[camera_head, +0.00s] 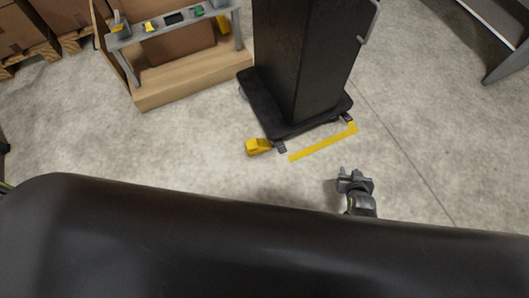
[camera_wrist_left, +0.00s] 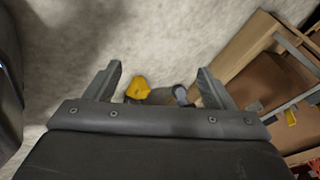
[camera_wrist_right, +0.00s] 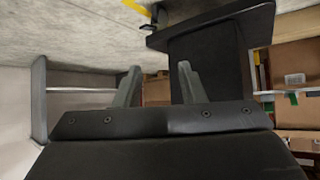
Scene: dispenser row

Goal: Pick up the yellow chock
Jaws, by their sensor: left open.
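The yellow chock (camera_head: 258,147) sits on the concrete floor at the near left corner of the black cabinet's base. In the left wrist view the chock (camera_wrist_left: 138,89) shows beyond my left gripper (camera_wrist_left: 159,70), between its spread fingers and nearer the left one. The fingers are apart and do not hold it. My left gripper does not show in the head view. My right gripper (camera_head: 354,180) is over the floor, right of the chock and in front of the cabinet. In the right wrist view its fingers (camera_wrist_right: 160,68) are apart with nothing between them.
The tall black cabinet (camera_head: 300,60) stands on a wheeled base behind the chock. Yellow tape (camera_head: 323,142) marks the floor in front of it. A wooden crate-like stand (camera_head: 190,82) with a grey rack is at the back left. Floor left of the chock is clear.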

